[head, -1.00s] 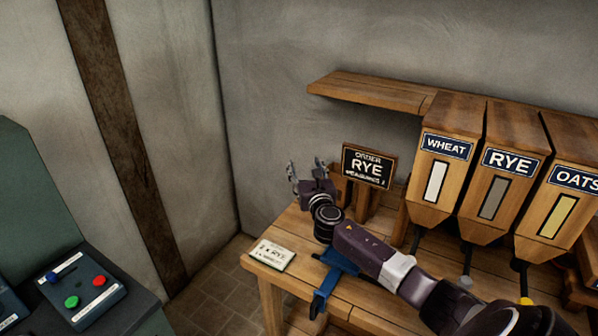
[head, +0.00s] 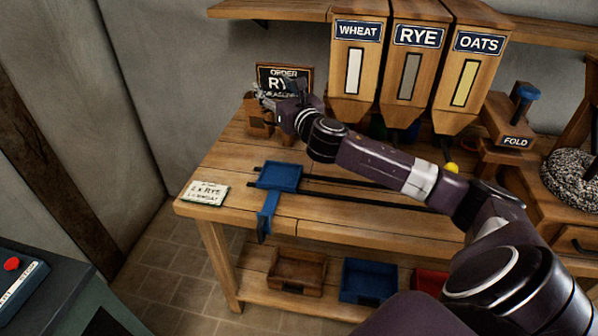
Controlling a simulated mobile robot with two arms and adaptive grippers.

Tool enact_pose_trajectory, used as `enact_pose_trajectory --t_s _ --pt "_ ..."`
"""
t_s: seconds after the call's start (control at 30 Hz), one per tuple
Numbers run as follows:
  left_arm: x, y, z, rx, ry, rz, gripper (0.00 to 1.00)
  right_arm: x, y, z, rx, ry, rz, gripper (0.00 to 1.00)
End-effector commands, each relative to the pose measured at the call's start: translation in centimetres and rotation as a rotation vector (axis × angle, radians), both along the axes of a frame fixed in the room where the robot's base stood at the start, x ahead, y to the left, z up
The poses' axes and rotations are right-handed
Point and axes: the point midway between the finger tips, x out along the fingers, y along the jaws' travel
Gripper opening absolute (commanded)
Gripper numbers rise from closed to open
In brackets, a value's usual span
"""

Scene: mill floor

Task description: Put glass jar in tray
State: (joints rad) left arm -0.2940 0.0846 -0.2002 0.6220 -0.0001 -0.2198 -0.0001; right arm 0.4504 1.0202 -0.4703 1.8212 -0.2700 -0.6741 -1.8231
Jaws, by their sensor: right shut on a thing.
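My right gripper (head: 275,92) is at the back left of the wooden bench, in front of the order sign. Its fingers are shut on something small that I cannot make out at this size. No glass jar can be clearly picked out; if it is between the fingers, it is too small or see-through to tell. A small blue tray (head: 280,177) sits on dark rails on the bench, below and in front of the gripper and apart from it. The tray looks empty. My left gripper is not in view.
The order sign (head: 298,78) and a wooden stand (head: 257,113) are close to the gripper. Grain hoppers (head: 404,60) stand right of it. A card (head: 205,193) lies at the bench's left corner. Bins (head: 368,281) fill the lower shelf. The bench front (head: 340,226) is clear.

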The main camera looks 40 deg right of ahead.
Motion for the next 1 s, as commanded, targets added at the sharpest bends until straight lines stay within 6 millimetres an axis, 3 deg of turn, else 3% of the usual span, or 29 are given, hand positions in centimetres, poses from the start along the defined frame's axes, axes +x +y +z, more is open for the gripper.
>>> enact_pose_trajectory --t_s 0.13,0.53,0.83,1.0 --pt "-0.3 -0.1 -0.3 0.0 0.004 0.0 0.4 -0.1 0.3 -2.5 0.003 0.004 0.005 0.22" --pt "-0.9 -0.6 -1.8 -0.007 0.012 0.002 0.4 -0.1 0.1 -13.1 0.005 0.001 0.001 0.22" --pt "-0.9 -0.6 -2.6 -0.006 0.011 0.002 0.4 -0.1 0.1 -16.2 0.001 -0.002 0.003 0.22" --pt "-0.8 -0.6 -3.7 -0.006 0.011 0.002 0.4 -0.1 0.1 -19.1 0.004 -0.001 0.001 0.22"
